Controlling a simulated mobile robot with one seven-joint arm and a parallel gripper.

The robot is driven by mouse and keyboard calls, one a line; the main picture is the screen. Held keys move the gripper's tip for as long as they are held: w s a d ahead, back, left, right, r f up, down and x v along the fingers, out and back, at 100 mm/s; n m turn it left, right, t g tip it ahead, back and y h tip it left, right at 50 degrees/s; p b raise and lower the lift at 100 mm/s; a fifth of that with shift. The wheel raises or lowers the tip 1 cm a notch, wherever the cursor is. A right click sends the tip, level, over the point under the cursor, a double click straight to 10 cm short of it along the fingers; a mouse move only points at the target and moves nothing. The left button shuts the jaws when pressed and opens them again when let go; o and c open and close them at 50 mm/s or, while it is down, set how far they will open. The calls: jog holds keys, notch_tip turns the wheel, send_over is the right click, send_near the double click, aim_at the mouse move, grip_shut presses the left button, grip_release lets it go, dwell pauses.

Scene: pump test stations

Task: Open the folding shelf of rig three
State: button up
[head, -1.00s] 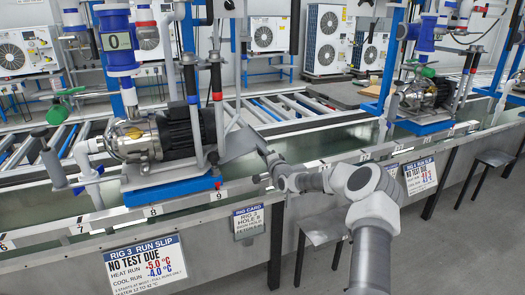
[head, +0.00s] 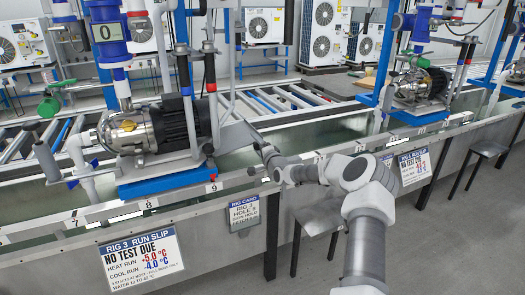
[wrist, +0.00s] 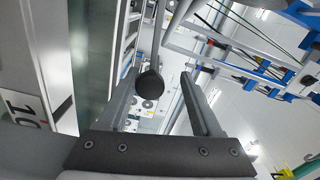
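Rig three's pump (head: 165,128) stands on a blue base (head: 168,184) on the left of the bench, above the RIG 3 run slip (head: 140,255). A grey flat plate (head: 237,136) slants up at the pump's right side; I cannot tell for sure that it is the folding shelf. My gripper (head: 262,150) is beside the right edge of this plate, at the trough. In the wrist view my gripper (wrist: 160,88) has its fingers apart. A round black knob (wrist: 150,85) shows between them, closer to the left finger; contact cannot be told.
The bench's front rail (head: 110,208) carries numbered hole labels. A rig card (head: 244,213) hangs on its front. A grey stool-like piece (head: 318,212) stands below, left of my arm. Another pump rig (head: 418,85) stands to the right. The aisle floor at right is clear.

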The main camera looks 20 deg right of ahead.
jog(key=s+p, duration=0.4)
jog(key=s, duration=1.3)
jog(key=shift+s, duration=0.15)
